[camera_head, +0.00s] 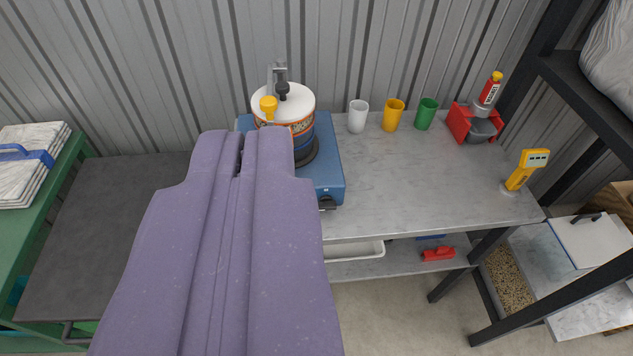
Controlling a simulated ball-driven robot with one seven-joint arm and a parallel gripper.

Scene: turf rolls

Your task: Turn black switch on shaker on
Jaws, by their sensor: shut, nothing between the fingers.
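The shaker (328,165) is a blue box with a dark round plate, standing on the left part of the grey worktop. A small black part (327,203), which looks like the switch, sits low on its front face near the right corner. Its setting is too small to tell. A white-topped drum (290,102) with a coloured band and a yellow knob stands on the plate. My gripper (242,142) is purple, shut and empty. It covers the shaker's left and front-left side and points toward the drum, left of the black part. I cannot tell whether it touches anything.
White (357,116), yellow (393,115) and green (426,114) cups stand right of the shaker, then a red device (474,122) and a yellow meter (526,169). The worktop's front middle (420,205) is clear. A dark rack post (560,300) stands at right.

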